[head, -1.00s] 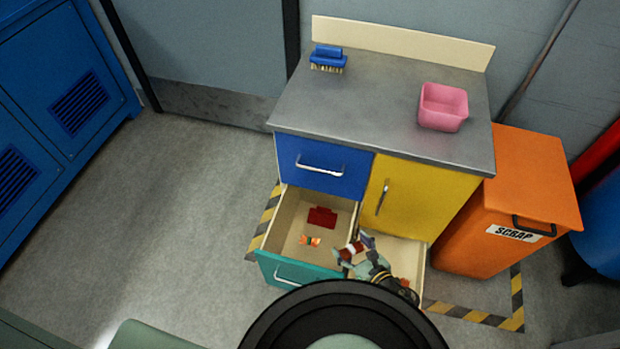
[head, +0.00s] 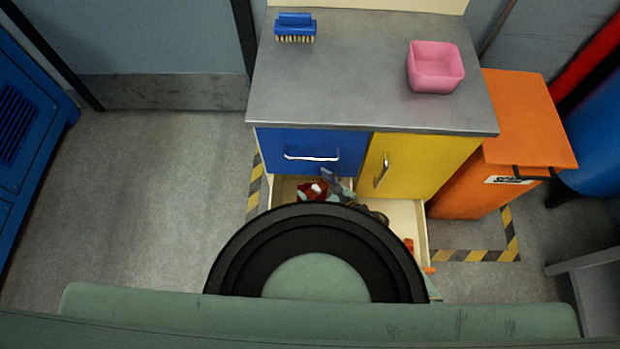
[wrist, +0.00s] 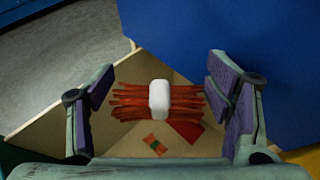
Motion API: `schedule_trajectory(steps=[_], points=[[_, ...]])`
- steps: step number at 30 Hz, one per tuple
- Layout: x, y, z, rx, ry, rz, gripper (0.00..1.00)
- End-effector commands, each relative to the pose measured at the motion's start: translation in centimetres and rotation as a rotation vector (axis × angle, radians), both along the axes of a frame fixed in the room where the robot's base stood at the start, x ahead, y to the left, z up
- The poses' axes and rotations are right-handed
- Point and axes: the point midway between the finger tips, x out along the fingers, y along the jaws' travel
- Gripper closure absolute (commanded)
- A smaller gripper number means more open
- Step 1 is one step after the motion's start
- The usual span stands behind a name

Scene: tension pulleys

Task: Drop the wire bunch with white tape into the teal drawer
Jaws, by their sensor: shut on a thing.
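The wire bunch with white tape (wrist: 159,97) is a bundle of red wires with a white band around its middle. In the wrist view my gripper (wrist: 162,98) is shut on it, one finger at each end of the wires. The head view shows the bunch (head: 312,190) beside my gripper (head: 328,186), in front of the blue drawer. The teal drawer (wrist: 58,128) stands open, its pale inside below the bunch. The bunch appears held above it, clear of its floor. In the head view my arm hides the teal front and most of the inside (head: 284,190).
Inside the teal drawer lie an orange bunch with green tape (wrist: 154,145) and a dark red piece (wrist: 186,131). The shut blue drawer (head: 310,153) is directly above. An open pale compartment (head: 408,215) holding orange-red pieces is at right, beside the orange scrap bin (head: 470,190).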

Motion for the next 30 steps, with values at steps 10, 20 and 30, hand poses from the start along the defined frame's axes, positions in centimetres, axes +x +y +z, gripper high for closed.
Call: schedule_trajectory(steps=[10, 20, 30], points=[[0.0, 0.0, -3.4, 0.001, 0.001, -0.001, 0.55], [0.0, 0.0, -6.0, 0.001, 0.001, 0.000, 0.55], [0.0, 0.0, -5.9, 0.001, -0.001, 0.000, 0.20]])
